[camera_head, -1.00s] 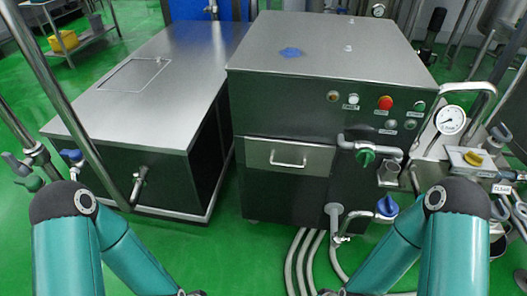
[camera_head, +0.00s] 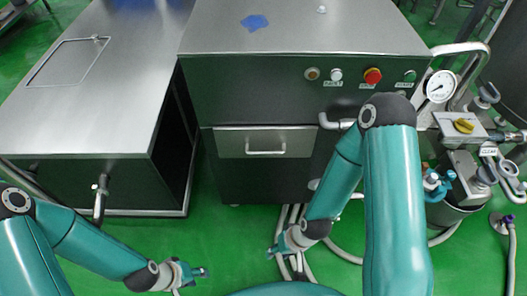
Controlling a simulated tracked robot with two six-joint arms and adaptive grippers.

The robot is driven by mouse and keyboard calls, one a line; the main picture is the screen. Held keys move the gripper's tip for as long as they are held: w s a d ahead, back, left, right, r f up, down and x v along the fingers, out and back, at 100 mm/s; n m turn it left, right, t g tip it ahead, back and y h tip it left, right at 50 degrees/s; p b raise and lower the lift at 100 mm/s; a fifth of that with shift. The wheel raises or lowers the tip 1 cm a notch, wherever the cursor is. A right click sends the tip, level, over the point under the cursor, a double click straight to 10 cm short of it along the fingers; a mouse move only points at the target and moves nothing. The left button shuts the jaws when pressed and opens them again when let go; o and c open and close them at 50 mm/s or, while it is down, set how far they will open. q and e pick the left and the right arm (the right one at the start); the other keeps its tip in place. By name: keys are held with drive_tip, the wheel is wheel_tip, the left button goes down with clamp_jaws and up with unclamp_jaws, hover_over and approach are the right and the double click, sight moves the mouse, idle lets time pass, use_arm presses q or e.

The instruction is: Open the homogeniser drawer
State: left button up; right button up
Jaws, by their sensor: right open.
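The homogeniser (camera_head: 215,85) is a dark cabinet with a steel top. A pale bar handle (camera_head: 266,152) crosses the panel. My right gripper (camera_head: 275,250) is open and empty, low over the floor, below and in front of the drawer. My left gripper (camera_head: 203,272) is further left and lower in the picture, away from the drawer. Its jaws are too small to read. Neither gripper touches the handle.
A steel-topped unit (camera_head: 115,100) stands at the left, with a narrow gap between. Pale hoses (camera_head: 293,222) run along the floor below the homogeniser's right part. A pressure gauge (camera_head: 440,86) and valves stand at the right. Green floor (camera_head: 232,225) is clear in front of the drawer.

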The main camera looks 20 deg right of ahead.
drive_tip(key=w+d+f+m+t+b, duration=0.2)
drive_tip(key=w+b, duration=0.3)
drive_tip(key=w+d+f+m+t+b, duration=0.2)
drive_tip(key=w+f+t+b, duration=0.15)
drive_tip(key=w, duration=0.25)
drive_tip(key=m+t+y+b, duration=0.4)
drive_tip(key=m+t+b, duration=0.4)
drive_tip(key=b, duration=1.3)
approach(264, 154)
drive_tip(key=b+x, duration=0.1)
drive_tip(key=x, duration=0.2)
drive_tip(key=b+x, duration=0.1)
drive_tip(key=x, duration=0.3)
drive_tip(key=b+x, duration=0.1)
drive_tip(key=x, duration=0.2)
drive_tip(key=shift+w+d+f+b, duration=0.1)
drive_tip(key=shift+w+f+b, duration=0.2)
drive_tip(key=shift+w+b, duration=0.05)
clamp_jaws()
